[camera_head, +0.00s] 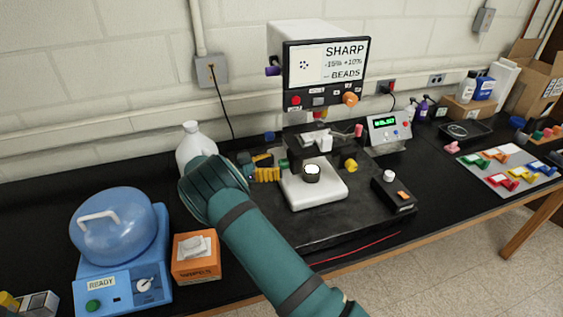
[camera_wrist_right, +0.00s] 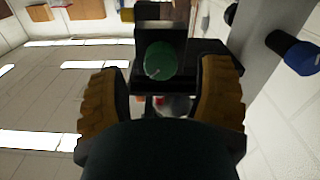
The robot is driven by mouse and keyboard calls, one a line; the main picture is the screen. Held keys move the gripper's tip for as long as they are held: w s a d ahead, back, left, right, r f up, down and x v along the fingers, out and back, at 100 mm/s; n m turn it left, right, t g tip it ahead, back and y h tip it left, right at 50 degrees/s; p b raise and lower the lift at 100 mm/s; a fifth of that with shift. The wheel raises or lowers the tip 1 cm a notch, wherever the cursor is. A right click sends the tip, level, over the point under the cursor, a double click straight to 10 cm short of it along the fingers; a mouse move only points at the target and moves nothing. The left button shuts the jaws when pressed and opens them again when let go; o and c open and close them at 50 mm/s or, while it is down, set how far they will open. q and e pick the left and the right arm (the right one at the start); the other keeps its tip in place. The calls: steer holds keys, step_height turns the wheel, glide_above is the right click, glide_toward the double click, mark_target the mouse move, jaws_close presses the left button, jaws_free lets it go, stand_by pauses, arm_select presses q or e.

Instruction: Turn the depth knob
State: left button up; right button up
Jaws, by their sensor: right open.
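A microscope (camera_head: 318,190) with a white base plate stands on the black bench in the head view. My right gripper (camera_head: 266,167) comes in at its left side, pointing right. In the right wrist view the gripper (camera_wrist_right: 165,88) is open, with yellow ribbed fingers apart. A round green knob face (camera_wrist_right: 160,60) with a pale mark shows beyond and between the fingertips. No label shows, so I cannot tell whether it is the depth knob. The gripper hides that spot in the head view. A blue knob (camera_wrist_right: 291,52) sits to the right in the wrist view. My left gripper is not in view.
The monitor (camera_head: 326,62) reads SHARP, -15% +10%, BEADS. A white bottle (camera_head: 193,140) stands behind my right wrist. An orange tissue box (camera_head: 197,262) and a blue centrifuge (camera_head: 122,250) stand left. A black control box (camera_head: 393,195) stands right of the microscope.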

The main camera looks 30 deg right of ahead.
steer(key=shift+x, duration=1.35)
steer(key=shift+o, duration=0.2)
jaws_close()
steer(key=m+b, duration=0.1)
steer(key=b, duration=0.2)
steer(key=shift+f+m, duration=0.2)
steer(key=shift+m, duration=0.2)
steer(key=shift+m+b, duration=0.5)
steer(key=shift+b, duration=0.15)
steer(key=shift+r, duration=0.2)
steer(key=shift+c, duration=0.2)
jaws_free()
